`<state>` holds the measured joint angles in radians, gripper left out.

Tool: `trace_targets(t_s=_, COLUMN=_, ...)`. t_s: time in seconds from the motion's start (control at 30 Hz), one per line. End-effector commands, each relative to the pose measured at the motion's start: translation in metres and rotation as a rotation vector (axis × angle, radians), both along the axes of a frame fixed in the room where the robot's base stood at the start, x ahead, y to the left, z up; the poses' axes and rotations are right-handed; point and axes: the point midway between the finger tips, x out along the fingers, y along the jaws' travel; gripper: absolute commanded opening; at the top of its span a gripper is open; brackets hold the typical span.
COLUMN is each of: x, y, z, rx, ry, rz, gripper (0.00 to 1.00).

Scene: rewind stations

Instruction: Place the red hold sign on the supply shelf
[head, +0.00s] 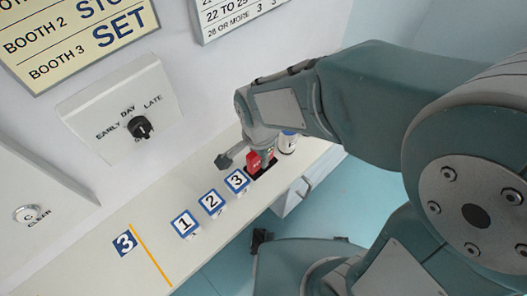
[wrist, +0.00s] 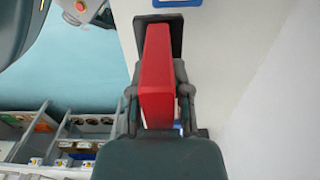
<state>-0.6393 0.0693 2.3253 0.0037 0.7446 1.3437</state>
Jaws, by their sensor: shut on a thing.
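The red hold sign (wrist: 155,75) stands between my gripper's fingers in the wrist view, with a dark base or slot (wrist: 174,28) at its far end. My gripper (wrist: 158,95) is shut on the sign, one finger on each side. In the head view the red sign (head: 256,159) shows partly behind my gripper (head: 252,155), low at the white ledge (head: 150,215). I cannot tell whether the sign touches the ledge. A compartmented shelf unit (wrist: 40,110) is at lower left in the wrist view; I cannot tell if it is the supply shelf.
A dial panel (head: 125,112) is on the wall. Blue floor lies below the ledge.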

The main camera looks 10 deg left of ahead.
Motion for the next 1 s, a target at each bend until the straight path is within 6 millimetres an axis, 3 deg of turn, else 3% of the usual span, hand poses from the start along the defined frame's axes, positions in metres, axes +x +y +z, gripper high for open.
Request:
trace_targets(t_s=0.2, x=0.025, y=-0.001, z=-0.032, rx=-0.005, ry=0.002, rz=0.0, gripper=0.0)
trace_targets(t_s=0.37, x=0.033, y=-0.003, z=-0.042, rx=-0.005, ry=0.002, rz=0.0, gripper=0.0)
trace_targets(t_s=0.57, x=0.034, y=-0.004, z=-0.07, rx=-0.004, ry=0.002, rz=0.002, gripper=0.0)
trace_targets(t_s=0.93, x=0.034, y=-0.003, z=-0.075, rx=-0.004, ry=0.0, rz=0.001, gripper=0.0)
trace_targets(t_s=0.97, x=0.034, y=-0.003, z=-0.076, rx=-0.004, ry=0.0, rz=0.001, gripper=0.29)
trace_targets(t_s=1.0, x=0.034, y=-0.003, z=-0.076, rx=-0.003, ry=-0.001, rz=0.001, gripper=0.47)
